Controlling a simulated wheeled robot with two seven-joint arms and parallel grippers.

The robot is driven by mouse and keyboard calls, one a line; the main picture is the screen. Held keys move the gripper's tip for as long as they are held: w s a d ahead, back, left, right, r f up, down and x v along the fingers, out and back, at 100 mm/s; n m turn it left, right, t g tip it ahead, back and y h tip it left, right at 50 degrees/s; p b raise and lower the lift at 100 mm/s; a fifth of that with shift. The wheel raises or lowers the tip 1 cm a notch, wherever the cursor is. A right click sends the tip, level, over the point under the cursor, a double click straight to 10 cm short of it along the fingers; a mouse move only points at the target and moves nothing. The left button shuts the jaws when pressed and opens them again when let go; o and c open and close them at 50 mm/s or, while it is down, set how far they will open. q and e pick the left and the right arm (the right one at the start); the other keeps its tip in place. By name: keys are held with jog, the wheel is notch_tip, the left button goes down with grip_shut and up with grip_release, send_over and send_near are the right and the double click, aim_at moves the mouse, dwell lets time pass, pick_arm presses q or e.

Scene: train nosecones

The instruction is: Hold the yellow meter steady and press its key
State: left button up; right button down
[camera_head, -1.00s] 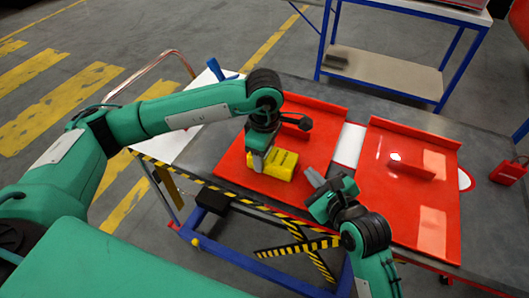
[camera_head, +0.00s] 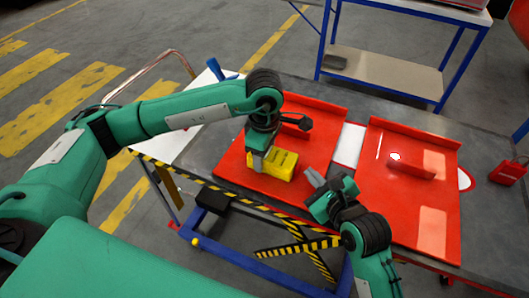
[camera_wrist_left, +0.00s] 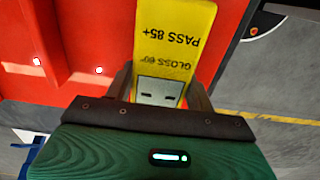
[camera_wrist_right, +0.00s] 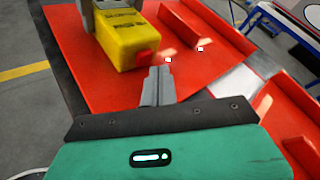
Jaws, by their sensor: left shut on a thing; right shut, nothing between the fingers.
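The yellow meter (camera_head: 280,166) lies on the left red panel (camera_head: 232,172). It also shows in the right wrist view (camera_wrist_right: 125,52). My left gripper (camera_head: 258,162) is shut on the meter; in the left wrist view its fingers sit on both sides of the meter (camera_wrist_left: 178,35), which carries "GLOSS 60°" and "PASS 85+". My right gripper (camera_head: 312,178) is shut and empty, just right of the meter. In the right wrist view its fingertips (camera_wrist_right: 158,72) point near a small red key (camera_wrist_right: 145,57) on the meter's end. Contact does not show.
An upright red rib (camera_wrist_right: 190,38) stands on the panel beyond the meter. A second red panel (camera_head: 430,215) lies to the right, past a white strip (camera_head: 350,145). A red object (camera_head: 508,172) is at the table's far right. A blue-framed shelf (camera_head: 390,70) stands behind.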

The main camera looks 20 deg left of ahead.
pick_arm(q)
jog(key=shift+f, duration=0.15)
dwell(0.3)
pick_arm(e)
jog(key=shift+a, duration=0.65)
jog(key=shift+d, duration=0.65)
jog(key=shift+d, duration=0.1)
jog(key=shift+s+d, duration=0.15)
jog(key=shift+d, duration=1.3)
jog(key=shift+s+d, duration=0.1)
jog(key=shift+d, duration=1.35)
